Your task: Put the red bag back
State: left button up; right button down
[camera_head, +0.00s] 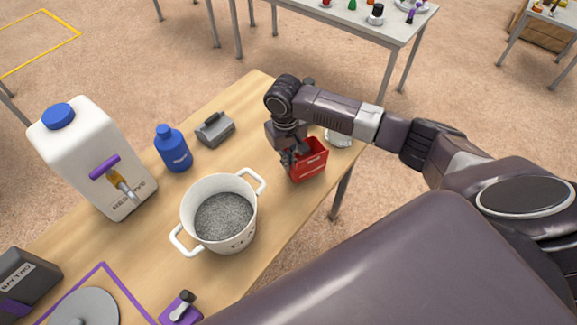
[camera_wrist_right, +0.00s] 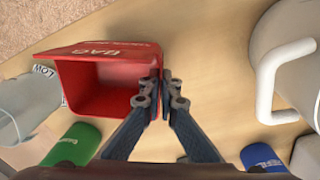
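The red bag (camera_head: 310,167) is a stiff, open-topped red box near the right edge of the wooden table. In the right wrist view the red bag (camera_wrist_right: 100,85) shows its open inside and a "BAG" label on its far rim. My right gripper (camera_head: 290,158) comes down on its left side. In the wrist view the right gripper's fingers (camera_wrist_right: 164,88) straddle the side wall, one inside and one outside, closed onto it. I cannot tell whether the bag rests on the table or is slightly raised. My left gripper is not in view.
A white two-handled pot (camera_head: 238,238) of grey grains stands left of the bag. A grey block (camera_head: 215,129), blue bottle (camera_head: 172,150) and white jug (camera_head: 90,150) stand further left. A white dish (camera_head: 340,137) is behind the bag; a green cylinder (camera_wrist_right: 73,146) shows in the wrist view.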

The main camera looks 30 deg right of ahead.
jog(key=shift+f, duration=1.35)
jog(key=shift+f, duration=0.2)
jog(key=c, duration=2.2)
grip_release()
jog(key=shift+o, duration=0.2)
jog(key=shift+r, duration=0.15)
notch_tip(320, 180, up, 12)
jog(key=shift+a+b, duration=0.25)
jog(key=shift+b, duration=0.15)
